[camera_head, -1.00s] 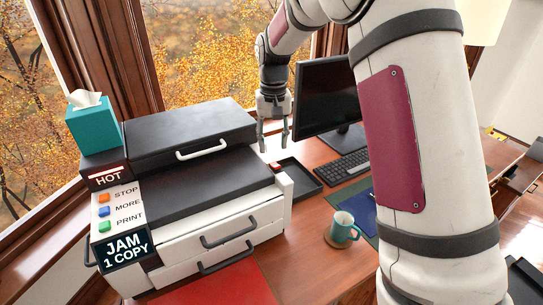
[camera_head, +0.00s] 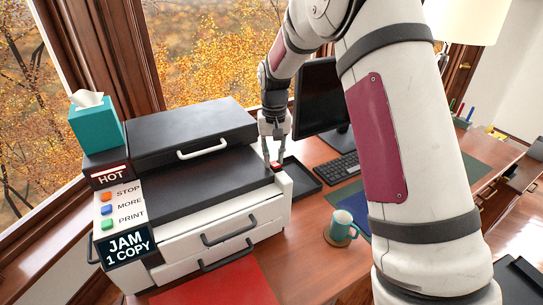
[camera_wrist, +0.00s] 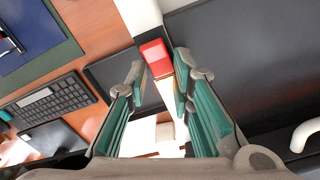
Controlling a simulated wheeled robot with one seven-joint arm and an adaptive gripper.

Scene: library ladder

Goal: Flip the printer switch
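The printer (camera_head: 215,215) is a white and black machine on the desk, with a black top and a sign panel at its left. Its small red switch (camera_head: 276,166) sits on the white right side near the back, and shows in the wrist view (camera_wrist: 155,57) as a red block on a white strip. My gripper (camera_head: 274,157) points down right at the switch. In the wrist view its two fingers (camera_wrist: 161,72) are apart, with the switch in line with the gap between them. I cannot tell whether a finger touches the switch.
A black tray (camera_head: 300,178), a keyboard (camera_head: 337,170) and a monitor (camera_head: 320,98) stand right of the printer. A teal mug (camera_head: 341,226) is at the front. A tissue box (camera_head: 97,127) sits on the printer's left. A white lid handle (camera_wrist: 305,135) is near my gripper.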

